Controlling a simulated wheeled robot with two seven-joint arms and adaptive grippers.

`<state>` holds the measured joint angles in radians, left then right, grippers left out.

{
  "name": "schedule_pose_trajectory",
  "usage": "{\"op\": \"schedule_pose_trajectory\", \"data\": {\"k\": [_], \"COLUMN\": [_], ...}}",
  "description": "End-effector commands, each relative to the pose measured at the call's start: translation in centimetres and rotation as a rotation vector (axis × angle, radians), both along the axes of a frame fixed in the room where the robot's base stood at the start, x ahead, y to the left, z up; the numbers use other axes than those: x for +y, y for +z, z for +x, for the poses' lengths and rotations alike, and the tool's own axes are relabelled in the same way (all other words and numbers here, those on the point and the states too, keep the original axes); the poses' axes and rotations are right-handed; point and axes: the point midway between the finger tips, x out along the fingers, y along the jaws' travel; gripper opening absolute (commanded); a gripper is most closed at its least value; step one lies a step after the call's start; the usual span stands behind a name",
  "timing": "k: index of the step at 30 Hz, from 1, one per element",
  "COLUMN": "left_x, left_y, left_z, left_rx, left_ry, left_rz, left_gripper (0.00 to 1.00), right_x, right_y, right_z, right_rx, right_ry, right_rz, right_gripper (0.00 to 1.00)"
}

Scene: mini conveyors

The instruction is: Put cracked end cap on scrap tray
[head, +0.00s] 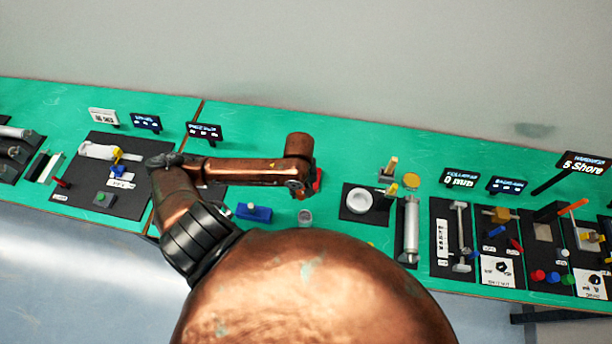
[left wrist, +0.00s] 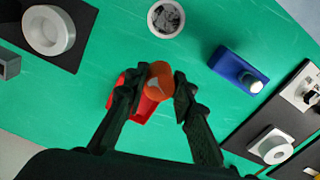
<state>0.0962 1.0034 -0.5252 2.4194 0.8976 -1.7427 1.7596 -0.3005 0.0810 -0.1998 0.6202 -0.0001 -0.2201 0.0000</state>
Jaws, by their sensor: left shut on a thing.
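In the left wrist view, my left gripper (left wrist: 153,88) is shut on a small orange round piece (left wrist: 160,74), which looks like the end cap; no crack can be made out. A red tray-like object (left wrist: 146,106), which may be the scrap tray, lies just below and behind the piece, partly covered by the fingers. Whether piece and tray touch cannot be told. In the head view, my left gripper (head: 302,191) is mostly hidden under its wrist, with a bit of the red object (head: 318,180) beside it. My right gripper is not in view.
A blue block with a silver knob (left wrist: 238,70) and a round grey cup (left wrist: 166,18) stand close by. A white ring (head: 359,200) lies on a black mat, with a grey cylinder (head: 410,228) to its right. Green tabletop is bare around the red object.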

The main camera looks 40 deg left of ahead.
Motion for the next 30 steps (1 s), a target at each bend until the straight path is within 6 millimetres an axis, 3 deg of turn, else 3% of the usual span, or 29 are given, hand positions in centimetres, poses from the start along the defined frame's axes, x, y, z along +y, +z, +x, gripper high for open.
{"op": "schedule_pose_trajectory", "data": {"k": [11, 16, 21, 26, 30], "left_x": [4.2, 5.6, 6.5, 6.8, 7.0], "left_y": [-3.6, -6.7, -8.7, -9.6, -11.5], "left_z": [7.0, 9.4, 10.8, 11.5, 11.5], "left_rx": [0.000, 0.003, 0.001, 0.000, 0.002], "left_ry": [0.005, 0.004, 0.002, 0.002, 0.001], "left_rz": [0.003, 0.001, 0.001, 0.000, 0.002], "left_gripper": [0.01, 0.01, 0.01, 0.01, 0.01], "right_x": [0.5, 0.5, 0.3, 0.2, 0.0], "right_y": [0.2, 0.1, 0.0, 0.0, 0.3], "right_z": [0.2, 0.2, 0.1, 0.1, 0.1], "right_rx": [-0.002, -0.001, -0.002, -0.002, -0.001], "right_ry": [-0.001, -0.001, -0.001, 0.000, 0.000], "right_rz": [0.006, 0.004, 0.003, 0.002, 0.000], "right_gripper": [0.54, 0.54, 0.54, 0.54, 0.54]}}
